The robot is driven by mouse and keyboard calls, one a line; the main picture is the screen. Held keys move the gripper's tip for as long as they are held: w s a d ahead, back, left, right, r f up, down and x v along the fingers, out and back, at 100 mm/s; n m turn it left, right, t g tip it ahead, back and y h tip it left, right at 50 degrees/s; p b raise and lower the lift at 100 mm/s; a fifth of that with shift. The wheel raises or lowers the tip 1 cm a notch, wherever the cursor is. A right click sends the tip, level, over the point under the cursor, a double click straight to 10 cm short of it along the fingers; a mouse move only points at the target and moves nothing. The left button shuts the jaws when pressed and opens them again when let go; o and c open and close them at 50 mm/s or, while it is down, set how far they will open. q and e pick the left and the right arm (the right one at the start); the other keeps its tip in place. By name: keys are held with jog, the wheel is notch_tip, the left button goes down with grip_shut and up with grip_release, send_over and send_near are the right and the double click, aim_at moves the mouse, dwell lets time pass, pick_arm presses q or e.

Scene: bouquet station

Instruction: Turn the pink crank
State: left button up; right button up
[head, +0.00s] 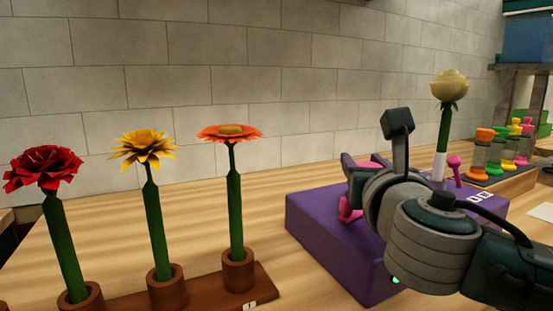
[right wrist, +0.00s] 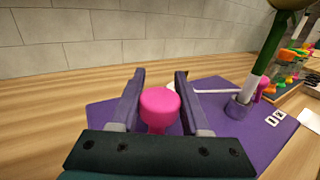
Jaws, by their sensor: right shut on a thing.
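The pink crank (right wrist: 160,105) shows its rounded pink knob in the right wrist view, between the two purple fingers of my right gripper (right wrist: 160,78). My right gripper is shut on this knob. In the head view, pink parts of the crank (head: 346,210) show at the left side of my right gripper (head: 361,166), over the purple box (head: 325,220). My gripper and wrist hide the rest of the crank there. My left gripper is not in view.
A cream flower (head: 449,88) with a white-wrapped stem stands upright on the purple box, beside a small pink knob (head: 454,163). Red, yellow and orange flowers stand in a wooden rack (head: 262,284) at left. Several coloured jars (head: 490,152) stand at right.

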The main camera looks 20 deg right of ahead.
jog(key=shift+m+g+h, duration=0.3)
jog(key=shift+h, duration=0.1)
grip_shut()
jog(key=shift+s+d+r+m+g+h+p, duration=0.1)
jog(key=shift+m+g+h+p, duration=0.35)
jog(key=shift+m+h, duration=0.2)
jog(key=m+g+h, duration=0.2)
jog(key=h, duration=0.1)
jog(key=shift+s+d, duration=0.15)
jog(key=shift+d, duration=0.1)
jog(key=g, duration=0.1)
jog(key=m+g+h, duration=0.2)
jog(key=shift+s+d+m+b, duration=0.2)
jog(key=shift+s+m+b, duration=0.05)
jog(key=shift+b, duration=0.05)
jog(key=shift+s+d+m+g+h+b, duration=0.1)
jog(key=shift+s+m+g+h+b, duration=0.1)
jog(key=shift+m+g+h+b, duration=0.55)
jog(key=shift+s+d+m+g+h+b, duration=0.15)
jog(key=shift+m+g+h, duration=0.35)
jog(key=shift+g, duration=0.6)
jog(key=o, duration=1.2)
grip_release()
